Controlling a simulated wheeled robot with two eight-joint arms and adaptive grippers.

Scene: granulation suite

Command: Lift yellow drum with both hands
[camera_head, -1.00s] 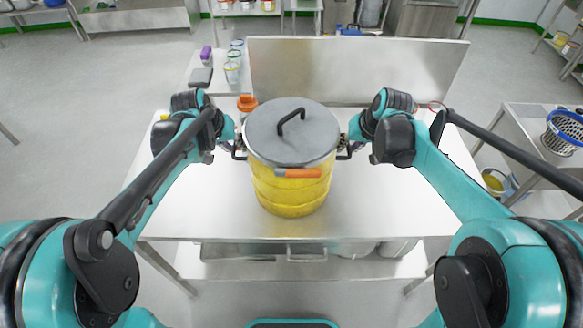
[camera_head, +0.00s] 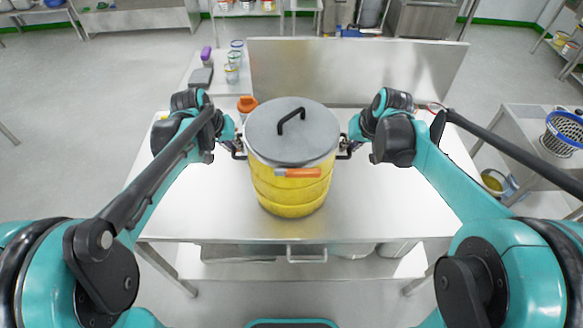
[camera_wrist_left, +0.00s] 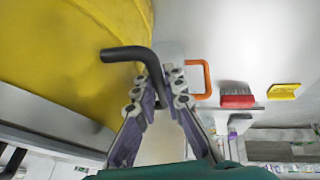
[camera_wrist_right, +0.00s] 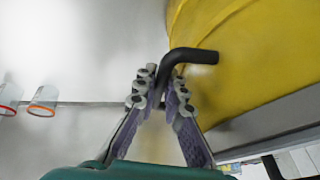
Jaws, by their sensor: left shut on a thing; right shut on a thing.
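The yellow drum (camera_head: 290,190) with a grey lid (camera_head: 285,140), a black lid handle and an orange latch (camera_head: 297,173) is upright over the middle of the steel table. My left gripper (camera_head: 238,149) is shut on the drum's left black side handle; the left wrist view shows its fingers around the bent bar (camera_wrist_left: 140,57). My right gripper (camera_head: 345,149) is shut on the right side handle; the right wrist view shows that bar (camera_wrist_right: 185,56) between its fingers. From these views I cannot tell for sure whether the drum's base touches the table.
The steel table (camera_head: 200,215) has clear room on both sides of the drum and a tall backsplash (camera_head: 350,72) behind. Several jars (camera_head: 233,68) are at the back left. A side table at right holds a blue basket (camera_head: 563,135).

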